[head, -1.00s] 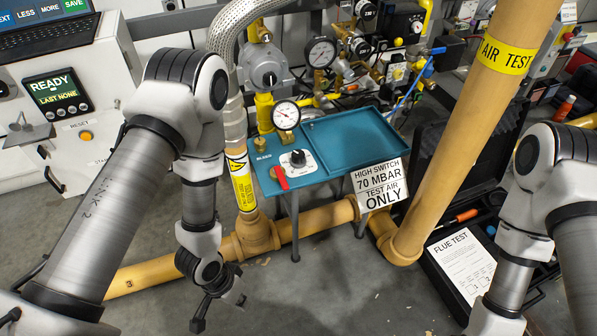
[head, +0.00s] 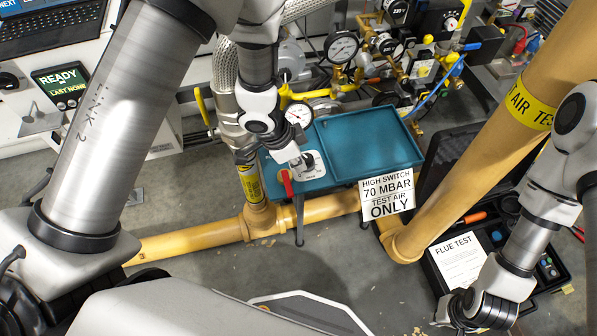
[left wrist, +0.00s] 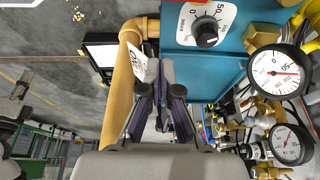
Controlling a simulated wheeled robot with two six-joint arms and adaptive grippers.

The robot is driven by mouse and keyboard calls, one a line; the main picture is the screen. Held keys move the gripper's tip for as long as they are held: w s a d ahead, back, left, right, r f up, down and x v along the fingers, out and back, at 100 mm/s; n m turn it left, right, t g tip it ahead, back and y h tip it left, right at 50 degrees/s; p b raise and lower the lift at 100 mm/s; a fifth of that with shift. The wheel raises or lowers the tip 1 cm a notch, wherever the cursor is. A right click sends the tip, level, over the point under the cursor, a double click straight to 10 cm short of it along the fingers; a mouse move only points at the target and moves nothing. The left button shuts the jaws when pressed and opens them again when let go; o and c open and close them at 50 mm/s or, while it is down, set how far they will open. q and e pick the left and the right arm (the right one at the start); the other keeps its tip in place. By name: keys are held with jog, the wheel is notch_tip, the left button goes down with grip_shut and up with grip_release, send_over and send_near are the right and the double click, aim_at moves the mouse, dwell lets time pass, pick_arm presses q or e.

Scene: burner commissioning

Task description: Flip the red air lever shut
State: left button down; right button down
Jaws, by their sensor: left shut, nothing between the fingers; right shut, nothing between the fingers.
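The red air lever (head: 287,184) is at the near left corner of the teal bench (head: 372,150), beside the white dial plate with its black knob. It points toward the bench's front edge. My left gripper (head: 301,163) is shut and empty, reaching down over the dial plate, just right of the lever and apart from it. In the left wrist view the shut fingers (left wrist: 160,97) and the black knob (left wrist: 207,34) show, but I cannot make out the lever. My right gripper (head: 452,309) is low at the right, shut and far from the bench.
A pressure gauge (head: 299,115) stands behind the dial plate. A "HIGH SWITCH 70 MBAR" sign (head: 387,194) hangs at the bench's front right. Thick yellow pipes (head: 195,243) run below and rise at the right. A flue test case (head: 459,259) lies on the floor.

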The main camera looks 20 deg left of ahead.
aim_at(288, 184)
pick_arm(q)
jog(key=b+x, duration=0.4)
jog(key=x, duration=0.7)
jog(key=shift+a+b, duration=0.1)
jog(key=shift+b, duration=0.25)
jog(key=s+a+b, duration=0.1)
jog(key=s+a, duration=0.1)
jog(key=a, duration=0.1)
jog(key=shift+r+b, duration=0.2)
jog(key=shift+b, duration=0.2)
jog(key=shift+s+a+r, duration=0.1)
jog(key=shift+a, duration=0.05)
